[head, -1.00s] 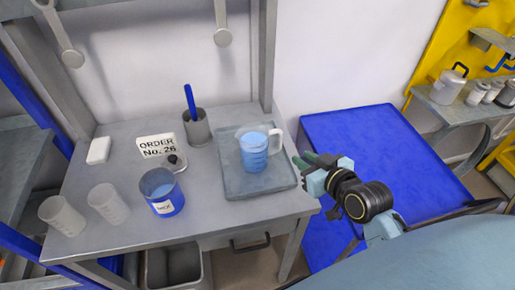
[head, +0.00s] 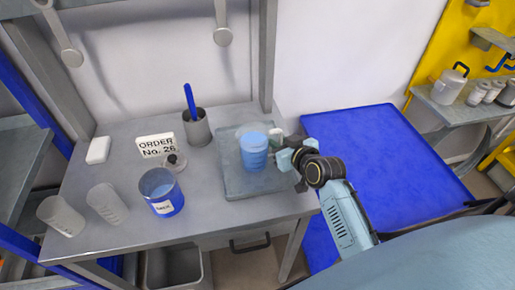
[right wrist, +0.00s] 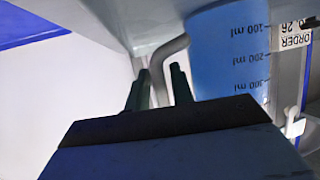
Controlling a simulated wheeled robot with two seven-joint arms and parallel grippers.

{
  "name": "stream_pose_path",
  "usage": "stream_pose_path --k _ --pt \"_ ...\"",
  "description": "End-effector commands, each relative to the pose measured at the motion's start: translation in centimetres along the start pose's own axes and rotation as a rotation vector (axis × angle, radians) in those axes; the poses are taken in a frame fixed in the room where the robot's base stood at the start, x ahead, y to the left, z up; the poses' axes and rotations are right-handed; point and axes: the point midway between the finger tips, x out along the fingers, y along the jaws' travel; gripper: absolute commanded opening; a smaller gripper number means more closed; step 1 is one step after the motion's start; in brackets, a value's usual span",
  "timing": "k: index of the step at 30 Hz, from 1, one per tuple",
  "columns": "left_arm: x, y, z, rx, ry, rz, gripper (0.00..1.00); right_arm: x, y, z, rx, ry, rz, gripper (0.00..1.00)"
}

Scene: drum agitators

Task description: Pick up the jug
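The jug (head: 253,155), a clear measuring jug with blue liquid, stands upright on a grey tray (head: 232,186) on the bench. Its pale handle (head: 277,135) points right, toward my right gripper. My right gripper (head: 280,150) is at the handle side of the jug. In the right wrist view, the jug (right wrist: 225,50) appears upside down with ml marks, and its handle (right wrist: 165,53) lies at the fingertips. The two fingers of my right gripper (right wrist: 160,76) stand apart there. I cannot tell whether they touch the handle. My left gripper is out of view.
A blue surface (head: 370,170) lies right of the bench, free of objects.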

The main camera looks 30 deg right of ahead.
Motion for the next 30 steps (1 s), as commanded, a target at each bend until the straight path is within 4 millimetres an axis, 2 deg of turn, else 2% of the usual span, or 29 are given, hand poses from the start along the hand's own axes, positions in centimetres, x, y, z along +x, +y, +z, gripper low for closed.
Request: stream_pose_path --k 5,10,11,30 --pt "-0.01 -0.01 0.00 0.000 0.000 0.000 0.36 -0.02 0.00 0.00 0.000 0.000 0.000 0.23" --pt "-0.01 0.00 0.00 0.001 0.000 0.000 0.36 -0.04 0.01 0.00 0.000 0.000 0.000 0.01" --pt "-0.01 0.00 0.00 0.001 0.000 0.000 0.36 -0.04 0.01 0.00 0.000 0.000 0.000 0.00" --pt "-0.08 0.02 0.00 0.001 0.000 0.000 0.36 -0.16 0.03 -0.47 0.000 0.006 0.001 0.00"
